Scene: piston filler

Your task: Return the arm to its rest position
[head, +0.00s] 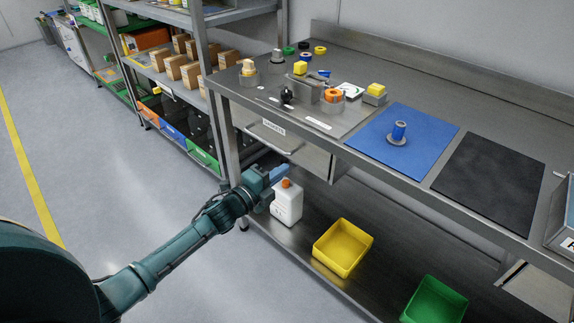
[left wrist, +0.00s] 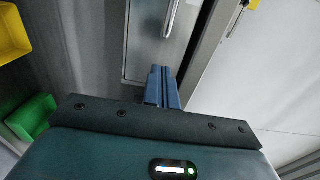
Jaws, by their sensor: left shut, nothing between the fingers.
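My left arm reaches in from the left in the head view. Its gripper (head: 279,173) has blue fingers and is shut and empty. It is beside the bench's front left leg, just above and left of a white bottle with an orange cap (head: 287,204) on the lower shelf. In the left wrist view the blue fingers (left wrist: 162,88) lie together, with a grey drawer front (left wrist: 150,40) and its handle beyond them. I cannot tell whether the fingers touch anything. My right gripper is not in view.
The steel bench (head: 400,75) carries small parts, a blue mat (head: 425,125) and a black mat (head: 490,178). A yellow bin (head: 343,247) and a green bin (head: 434,300) stand on the lower shelf. A rack with boxes (head: 190,75) is behind left. The floor (head: 110,160) at left is clear.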

